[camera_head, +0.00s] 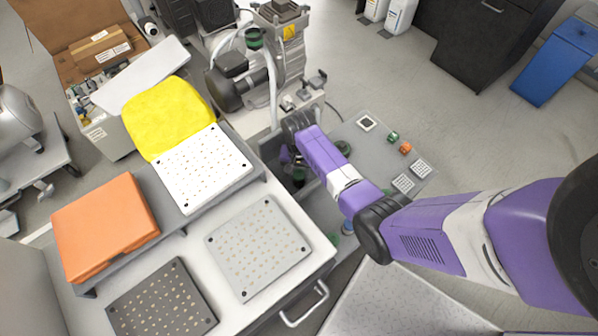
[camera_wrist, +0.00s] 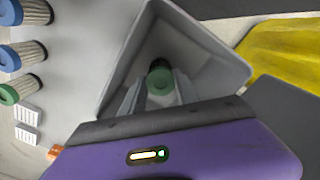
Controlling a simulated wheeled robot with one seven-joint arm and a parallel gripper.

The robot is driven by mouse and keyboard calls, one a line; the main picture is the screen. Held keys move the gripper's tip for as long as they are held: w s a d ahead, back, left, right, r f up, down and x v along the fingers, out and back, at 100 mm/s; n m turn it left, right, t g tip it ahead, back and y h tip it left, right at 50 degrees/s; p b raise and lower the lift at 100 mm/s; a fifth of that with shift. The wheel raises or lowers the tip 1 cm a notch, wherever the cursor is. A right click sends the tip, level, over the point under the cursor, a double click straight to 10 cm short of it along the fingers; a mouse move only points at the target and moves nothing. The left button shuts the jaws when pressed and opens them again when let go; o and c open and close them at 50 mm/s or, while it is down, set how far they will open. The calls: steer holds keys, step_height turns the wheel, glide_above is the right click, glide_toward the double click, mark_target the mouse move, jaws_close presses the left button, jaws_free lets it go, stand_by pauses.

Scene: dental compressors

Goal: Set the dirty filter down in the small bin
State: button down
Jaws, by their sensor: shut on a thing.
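The dirty filter (camera_wrist: 160,80) has a green cap and a dark body. My gripper (camera_wrist: 160,92) is shut on it, with one finger on each side of the cap. The small bin (camera_wrist: 212,48) is a grey, open, square-mouthed container with sloping walls. In the wrist view the filter lies within the bin's outline, with the bin floor behind it. I cannot tell how far the filter is above the floor. In the head view my purple arm comes in from the right and partly hides the bin and gripper.
Several pleated filters with blue and green caps (camera_wrist: 22,52) stand left of the bin in the wrist view. A yellow cloth (camera_head: 167,112), an orange case (camera_head: 103,227) and perforated plates (camera_head: 258,247) lie to the left. A compressor (camera_head: 240,75) stands behind.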

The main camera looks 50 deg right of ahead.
steer(key=shift+f, duration=0.1)
stand_by(0.3)
steer(key=c, duration=0.8)
jaws_free()
steer(key=shift+c, duration=0.2)
steer(key=o, duration=0.5)
step_height(320, 180, up, 7)
steer(key=p, duration=0.7)
